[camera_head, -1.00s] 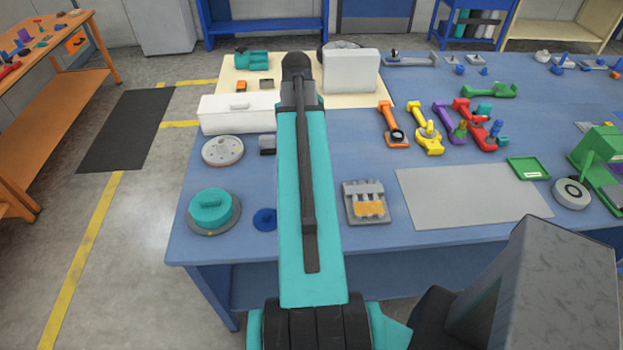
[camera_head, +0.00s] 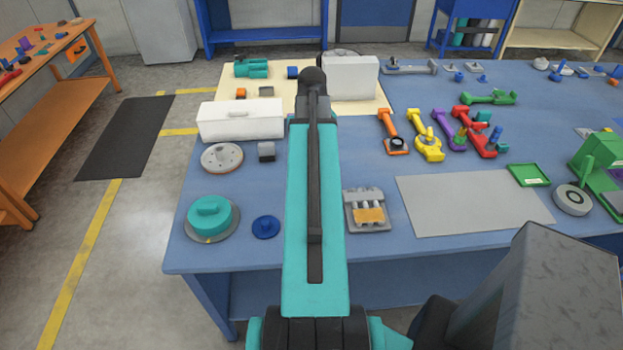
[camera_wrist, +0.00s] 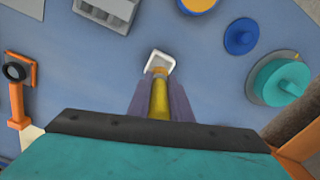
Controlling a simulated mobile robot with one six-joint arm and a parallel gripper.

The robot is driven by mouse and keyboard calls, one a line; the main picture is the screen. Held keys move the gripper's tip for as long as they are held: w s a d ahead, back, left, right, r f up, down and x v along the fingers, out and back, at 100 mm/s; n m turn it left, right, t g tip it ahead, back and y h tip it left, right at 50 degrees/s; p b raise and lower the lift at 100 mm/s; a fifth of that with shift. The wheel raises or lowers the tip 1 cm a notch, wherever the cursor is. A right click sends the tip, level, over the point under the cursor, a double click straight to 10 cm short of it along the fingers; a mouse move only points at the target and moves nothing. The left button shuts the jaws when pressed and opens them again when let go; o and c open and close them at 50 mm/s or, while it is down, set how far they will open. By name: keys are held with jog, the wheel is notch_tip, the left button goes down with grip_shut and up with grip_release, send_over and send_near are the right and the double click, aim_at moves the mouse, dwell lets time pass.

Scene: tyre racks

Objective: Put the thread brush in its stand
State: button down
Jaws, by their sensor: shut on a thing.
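In the wrist view my gripper (camera_wrist: 160,84) points down at the blue table, its two purple-grey fingers shut on a yellow cylindrical thing, which I take to be the thread brush (camera_wrist: 160,101). An orange part shows at its far end. A small white square frame with an open middle, possibly the stand (camera_wrist: 171,60), lies just beyond the fingertips. The orange end overlaps its near side in the picture; I cannot tell whether it is inside or above. In the head view my arm hides the gripper, the brush and the white frame.
A grey rack (camera_head: 367,222), a blue disc (camera_head: 265,228) and a teal-topped round piece (camera_head: 210,217) stand around the arm. An orange holder (camera_head: 395,132) and several coloured holders are farther right. A flat grey mat (camera_head: 472,202) is bare.

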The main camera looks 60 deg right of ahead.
jog(key=shift+f+b, duration=1.25)
jog(key=shift+f, duration=0.8)
jog(key=shift+f+b, duration=1.45)
jog(key=shift+f, duration=0.45)
jog(key=shift+f, duration=0.1)
jog(key=c, duration=1.6)
grip_release()
jog(key=shift+r+p, duration=4.45)
jog(key=shift+r, duration=1.7)
jog(key=shift+s, duration=0.1)
